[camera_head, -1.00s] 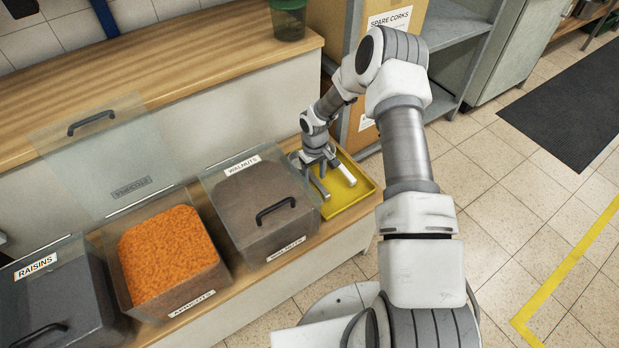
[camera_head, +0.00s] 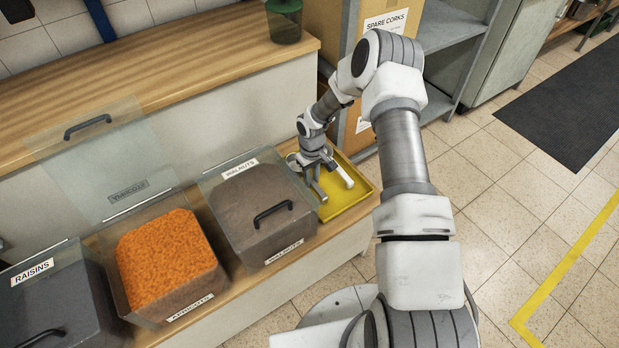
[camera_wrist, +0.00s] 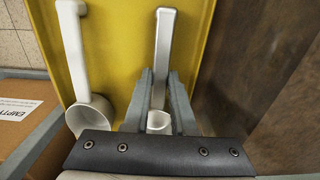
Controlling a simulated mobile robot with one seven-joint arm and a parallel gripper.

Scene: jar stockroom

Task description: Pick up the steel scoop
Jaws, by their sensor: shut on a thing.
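The steel scoop (camera_wrist: 164,45) is pale grey, with a straight handle and a small bowl. It is in the yellow tray (camera_head: 364,187); whether it touches the tray floor I cannot tell. My gripper (camera_wrist: 161,76) is over the tray, its two grey fingers shut on the scoop's handle, on either side of it. In the head view the gripper (camera_head: 316,172) partly hides the scoop, whose grey handle (camera_head: 320,191) shows below it. A white scoop (camera_wrist: 90,112) with a wider round cup lies beside it, to the left in the wrist view; its handle (camera_head: 344,175) shows in the head view.
The walnuts bin (camera_head: 244,207), lid shut, stands close left of the tray. The apricots bin (camera_head: 170,255) has its lid raised; the raisins bin (camera_head: 60,305) is further left. A cardboard box (camera_head: 366,125) is behind the tray. A green jar (camera_head: 284,24) stands on the upper counter.

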